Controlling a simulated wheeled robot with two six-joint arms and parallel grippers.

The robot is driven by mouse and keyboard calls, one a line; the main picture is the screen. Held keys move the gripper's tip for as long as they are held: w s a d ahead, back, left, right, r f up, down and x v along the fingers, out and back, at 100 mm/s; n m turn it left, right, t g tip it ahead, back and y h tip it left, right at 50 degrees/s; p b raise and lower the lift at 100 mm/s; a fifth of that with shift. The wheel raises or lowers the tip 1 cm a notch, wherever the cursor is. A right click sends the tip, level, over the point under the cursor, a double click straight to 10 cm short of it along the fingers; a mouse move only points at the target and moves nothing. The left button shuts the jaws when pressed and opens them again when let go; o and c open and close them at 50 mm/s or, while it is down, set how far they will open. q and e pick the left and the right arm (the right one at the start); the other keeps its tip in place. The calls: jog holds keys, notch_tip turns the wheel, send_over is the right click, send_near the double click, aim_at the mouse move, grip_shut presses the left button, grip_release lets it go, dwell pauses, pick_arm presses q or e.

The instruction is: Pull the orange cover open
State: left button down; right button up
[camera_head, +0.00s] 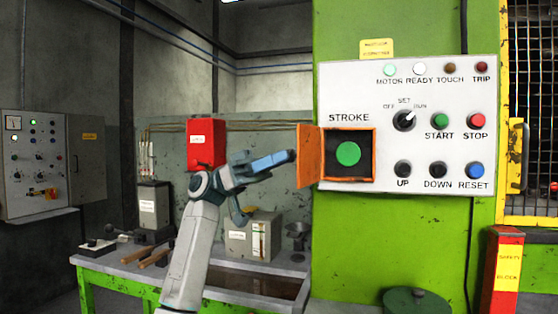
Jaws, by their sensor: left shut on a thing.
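The orange cover (310,158) stands swung out to the left of the orange-framed opening labelled STROKE on the white control panel (340,90). The opening is uncovered, and a large green button (348,154) shows inside it. My left gripper (291,157) reaches in from the left, with its blue fingers at the cover's outer left edge. It is shut on the cover; the exact grip at the edge is small and partly hidden. My right gripper is not in view.
Knobs and buttons, including the selector (404,120) and the red STOP button (476,121), sit right of the opening. A red box (206,143) and a workbench (130,270) with tools are behind my arm. A yellow-framed mesh guard (533,100) stands at right.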

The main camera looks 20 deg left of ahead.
pick_arm(q)
jog(key=c, duration=1.2)
grip_release()
jog(key=shift+c, duration=0.2)
jog(key=s+b+v, duration=0.1)
jog(key=v, duration=0.9)
jog(key=shift+w+a+b, duration=0.4)
jog(key=shift+w, duration=0.1)
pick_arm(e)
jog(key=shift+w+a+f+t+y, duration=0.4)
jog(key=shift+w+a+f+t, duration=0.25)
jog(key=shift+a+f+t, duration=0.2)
